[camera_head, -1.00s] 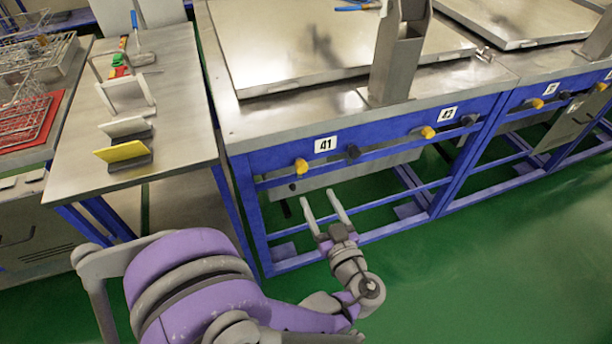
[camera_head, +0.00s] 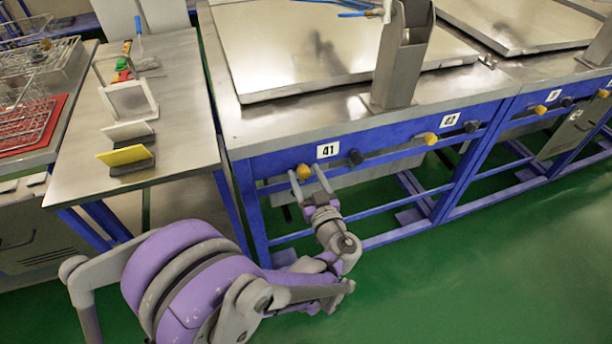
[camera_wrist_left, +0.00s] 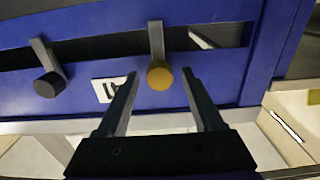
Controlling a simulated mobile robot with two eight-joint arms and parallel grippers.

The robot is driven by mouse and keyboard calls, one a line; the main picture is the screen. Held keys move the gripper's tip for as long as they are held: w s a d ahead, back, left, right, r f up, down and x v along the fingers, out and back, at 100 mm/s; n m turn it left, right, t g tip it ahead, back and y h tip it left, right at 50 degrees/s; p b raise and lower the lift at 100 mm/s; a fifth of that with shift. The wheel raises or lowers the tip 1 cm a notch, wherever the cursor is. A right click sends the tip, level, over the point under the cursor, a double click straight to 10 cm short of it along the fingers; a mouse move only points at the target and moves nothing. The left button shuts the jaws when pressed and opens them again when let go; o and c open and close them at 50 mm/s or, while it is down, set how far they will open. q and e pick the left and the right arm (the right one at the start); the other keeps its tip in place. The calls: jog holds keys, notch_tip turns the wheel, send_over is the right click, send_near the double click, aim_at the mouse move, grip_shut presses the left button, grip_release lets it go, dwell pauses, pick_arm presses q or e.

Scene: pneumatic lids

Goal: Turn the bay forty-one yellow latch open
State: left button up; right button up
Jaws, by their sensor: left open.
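The bay 41 yellow latch (camera_head: 303,171) is a round yellow knob on the blue front rail, just left of the white "41" label (camera_head: 328,150). In the left wrist view the yellow knob (camera_wrist_left: 159,76) shows with a grey bar running from it, and the label (camera_wrist_left: 110,88) is beside it. My left gripper (camera_head: 307,176) is open, with its fingertips close at the knob. In the wrist view the two fingers (camera_wrist_left: 160,85) stand on either side of the knob, with gaps; contact cannot be told. My right gripper is not in view.
A black knob (camera_head: 355,157) sits right of the label, and it also shows in the wrist view (camera_wrist_left: 49,85). Another yellow knob (camera_head: 430,138) is on the neighbouring bay. A steel side table (camera_head: 180,120) stands at left. Green floor (camera_head: 450,270) is clear in front.

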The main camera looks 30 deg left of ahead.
pick_arm(q)
grip_shut()
jog(key=shift+m, duration=0.3)
jog(key=m, duration=0.3)
jog(key=shift+m, duration=0.3)
jog(key=m, duration=0.4)
jog(key=shift+d+m, duration=0.1)
jog(key=shift+m, duration=0.2)
jog(key=m, duration=0.4)
jog(key=shift+w+f, duration=0.1)
jog(key=m, duration=0.5)
jog(key=shift+b, duration=0.35)
jog(key=shift+f, duration=0.1)
